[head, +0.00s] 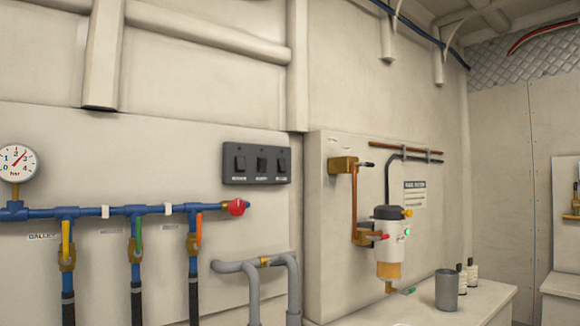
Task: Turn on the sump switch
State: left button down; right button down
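A dark grey switch panel (229,151) is mounted on the cream wall near the middle of the head view. It carries three black rocker switches in a row: a left one (240,163), a middle one (262,164) and a right one (282,165). A small label sits under each switch, too small to read, so I cannot tell which is the sump switch. I cannot tell for certain how each rocker is set. Neither of my grippers is in view.
Below the panel runs a blue pipe (100,211) with several valve handles and a red knob (237,207). A pressure gauge (17,162) is at left. At right are a filter unit (390,240) and a grey cup (446,290) on a ledge. The wall around the panel is clear.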

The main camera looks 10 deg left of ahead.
aim_at(263, 162)
jog(key=i+l, duration=0.7)
jog(key=l+z, duration=0.05)
jog(key=l, duration=0.05)
